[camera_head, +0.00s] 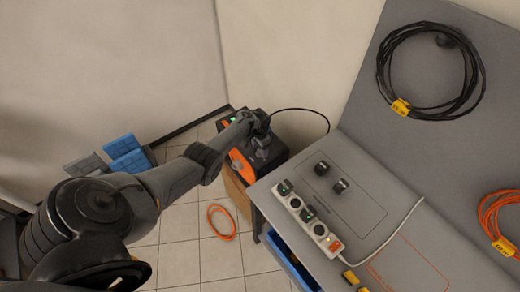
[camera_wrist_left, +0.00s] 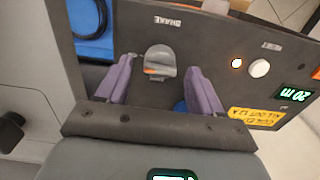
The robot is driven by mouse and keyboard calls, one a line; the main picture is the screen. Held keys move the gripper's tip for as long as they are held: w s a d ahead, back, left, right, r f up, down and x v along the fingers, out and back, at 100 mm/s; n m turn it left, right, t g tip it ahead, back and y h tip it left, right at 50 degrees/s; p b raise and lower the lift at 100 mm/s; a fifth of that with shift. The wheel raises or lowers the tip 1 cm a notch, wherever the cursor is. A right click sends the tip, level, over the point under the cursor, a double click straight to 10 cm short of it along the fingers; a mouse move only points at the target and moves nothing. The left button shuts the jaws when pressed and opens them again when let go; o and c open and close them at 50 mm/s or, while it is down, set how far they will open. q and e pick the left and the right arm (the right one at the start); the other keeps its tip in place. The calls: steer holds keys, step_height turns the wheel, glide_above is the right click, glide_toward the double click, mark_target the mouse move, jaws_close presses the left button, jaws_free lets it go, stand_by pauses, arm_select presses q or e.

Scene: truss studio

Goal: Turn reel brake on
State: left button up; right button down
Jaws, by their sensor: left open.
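The reel unit (camera_head: 268,158) is a dark box with an orange part, standing past the left end of the grey bench. My left gripper (camera_head: 258,130) is over its top, small and dark in the head view. In the left wrist view, the dark panel (camera_wrist_left: 215,50) carries an upside-down BRAKE label. Below the label is a grey brake knob (camera_wrist_left: 160,58) with an orange mark at its lower left. My left gripper's purple fingers (camera_wrist_left: 160,72) are open, one on each side of the knob; I cannot tell whether they touch it. My right gripper is not in view.
The panel also has a white button (camera_wrist_left: 259,68), a lit indicator (camera_wrist_left: 237,63) and a green display (camera_wrist_left: 294,94). The bench (camera_head: 370,185) holds a white power strip (camera_head: 307,217) and black plugs (camera_head: 322,168). An orange cable loop (camera_head: 222,236) lies on the tiled floor.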

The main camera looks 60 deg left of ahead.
mark_target(260, 151)
arm_select(q)
step_height(260, 151, up, 9)
steer(key=p, duration=0.3)
steer(key=shift+s+f, duration=0.1)
stand_by(0.4)
